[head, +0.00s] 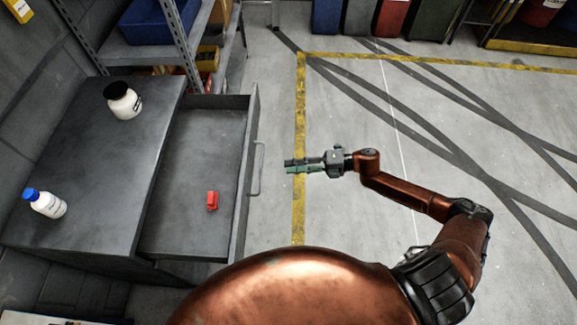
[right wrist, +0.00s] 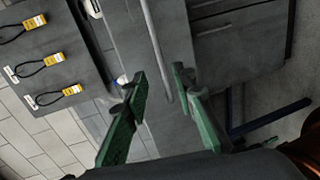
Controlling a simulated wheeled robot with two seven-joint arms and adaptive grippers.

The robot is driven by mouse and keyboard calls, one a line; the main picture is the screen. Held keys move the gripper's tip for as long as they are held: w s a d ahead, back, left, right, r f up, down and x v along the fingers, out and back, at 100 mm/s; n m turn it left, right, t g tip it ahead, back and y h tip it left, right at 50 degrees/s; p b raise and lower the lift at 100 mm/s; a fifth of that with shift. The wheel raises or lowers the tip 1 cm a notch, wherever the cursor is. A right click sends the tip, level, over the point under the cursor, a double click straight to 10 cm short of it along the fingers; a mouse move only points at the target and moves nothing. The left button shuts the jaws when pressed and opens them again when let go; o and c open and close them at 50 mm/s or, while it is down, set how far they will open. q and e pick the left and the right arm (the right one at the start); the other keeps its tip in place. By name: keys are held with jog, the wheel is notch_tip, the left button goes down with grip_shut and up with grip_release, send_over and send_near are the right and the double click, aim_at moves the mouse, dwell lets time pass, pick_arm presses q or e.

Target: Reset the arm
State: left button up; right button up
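My right arm (head: 408,195) is copper-coloured and stretches in from the right in the head view. Its gripper (head: 288,165) points left, above the floor by the yellow line. It is apart from the drawer handle (head: 257,168). In the right wrist view the two green fingers of the gripper (right wrist: 159,76) stand apart with nothing held between them. The handle bar (right wrist: 152,40) shows beyond the gap. My left gripper is not in view.
An open drawer (head: 185,225) holds a red object (head: 212,201). On the cabinet (head: 90,165) stand a black-lidded jar (head: 123,101) and a blue-capped bottle (head: 46,204). A shelf rack (head: 188,50) stands behind. The floor to the right is clear.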

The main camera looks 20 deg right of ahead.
dwell(0.4)
